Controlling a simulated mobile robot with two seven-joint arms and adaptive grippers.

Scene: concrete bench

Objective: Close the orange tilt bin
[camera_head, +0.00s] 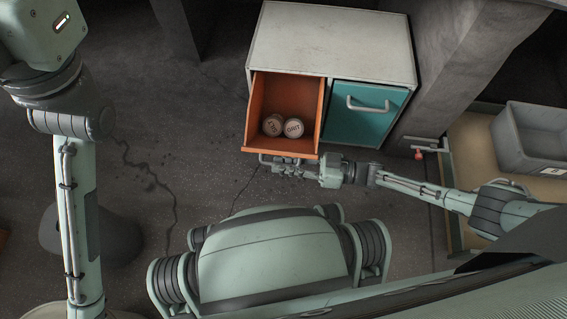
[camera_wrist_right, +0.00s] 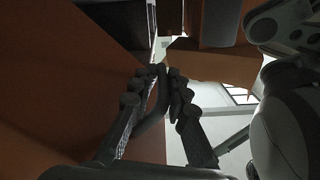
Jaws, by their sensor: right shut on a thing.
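The orange tilt bin (camera_head: 254,110) is tipped open at the left of the white-topped cabinet (camera_head: 330,42). Two round, labelled containers (camera_head: 283,127) lie inside it. My right gripper (camera_head: 283,163) is at the bin's front edge, its arm reaching in from the right. In the right wrist view the two ribbed fingers (camera_wrist_right: 166,84) are closed around a dark curved bar (camera_wrist_right: 153,118), which appears to be the bin's handle. Orange panels (camera_wrist_right: 55,75) fill much of that view. My left arm stands at the left of the head view; its gripper is out of frame.
The teal bin (camera_head: 362,125) beside it is shut, with a pale handle (camera_head: 367,104). A concrete pillar (camera_head: 458,70) stands right of the cabinet. A grey crate (camera_head: 530,135) rests on a surface at the far right. The floor left of the cabinet is clear.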

